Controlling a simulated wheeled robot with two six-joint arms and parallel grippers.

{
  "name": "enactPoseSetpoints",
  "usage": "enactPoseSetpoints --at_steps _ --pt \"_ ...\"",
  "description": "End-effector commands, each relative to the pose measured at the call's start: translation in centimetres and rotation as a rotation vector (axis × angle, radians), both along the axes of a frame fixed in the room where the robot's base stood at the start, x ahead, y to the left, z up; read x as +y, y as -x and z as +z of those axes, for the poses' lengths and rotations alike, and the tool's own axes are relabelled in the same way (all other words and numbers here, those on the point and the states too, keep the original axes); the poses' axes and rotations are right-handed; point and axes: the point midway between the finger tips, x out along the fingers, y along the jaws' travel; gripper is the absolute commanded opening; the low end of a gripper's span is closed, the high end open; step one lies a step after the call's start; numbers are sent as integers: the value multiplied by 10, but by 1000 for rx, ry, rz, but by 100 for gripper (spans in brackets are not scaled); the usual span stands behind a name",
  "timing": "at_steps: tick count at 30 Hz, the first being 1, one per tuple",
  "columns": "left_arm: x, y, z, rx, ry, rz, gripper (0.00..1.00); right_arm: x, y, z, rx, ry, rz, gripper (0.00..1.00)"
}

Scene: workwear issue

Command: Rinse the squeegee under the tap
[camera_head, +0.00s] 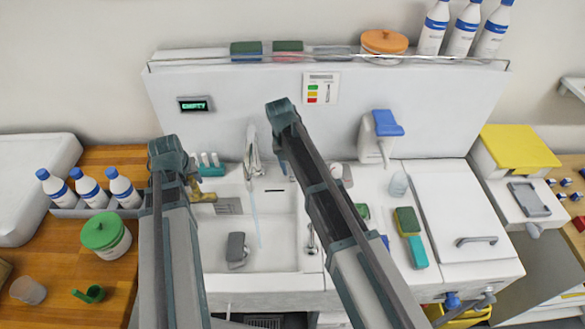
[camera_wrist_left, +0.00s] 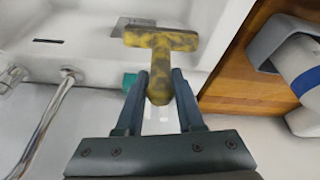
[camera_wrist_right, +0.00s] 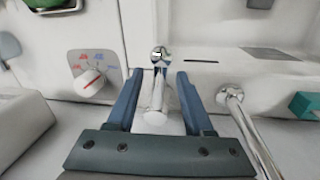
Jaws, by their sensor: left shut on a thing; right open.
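The squeegee (camera_wrist_left: 160,42) is T-shaped, with a yellow surface covered in dark smudges. My left gripper (camera_wrist_left: 159,76) is shut on its handle. In the head view the squeegee (camera_head: 204,196) is over the left part of the sink (camera_head: 280,258), left of the water stream and apart from it. The chrome tap (camera_head: 252,150) has a thin stream of water (camera_head: 256,222) falling into the basin. My right gripper (camera_wrist_right: 159,76) is open, with a chrome lever (camera_wrist_right: 157,93) between its fingers; I cannot tell whether they touch it. My right arm hides this gripper in the head view.
A grey block (camera_head: 236,249) lies in the basin. A green-and-yellow sponge (camera_head: 407,220) and a white lid (camera_head: 460,215) are on the right counter. Bottles (camera_head: 88,188) and a green-lidded jar (camera_head: 104,236) stand at left. A display (camera_head: 194,104) reads EMPTY.

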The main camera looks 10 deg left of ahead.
Motion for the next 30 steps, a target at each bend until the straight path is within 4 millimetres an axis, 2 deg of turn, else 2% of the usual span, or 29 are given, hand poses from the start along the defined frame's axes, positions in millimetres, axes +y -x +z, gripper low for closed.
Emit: enactPoseSetpoints --at_steps 5,11,30 --pt "0 0 4 0 0 0 0 1 0 4 0 0 0 52" --pt "0 0 20 0 0 0 0 3 0 20 0 0 0 52" --pt "0 0 111 0 0 0 0 16 1 111 0 0 0 52"
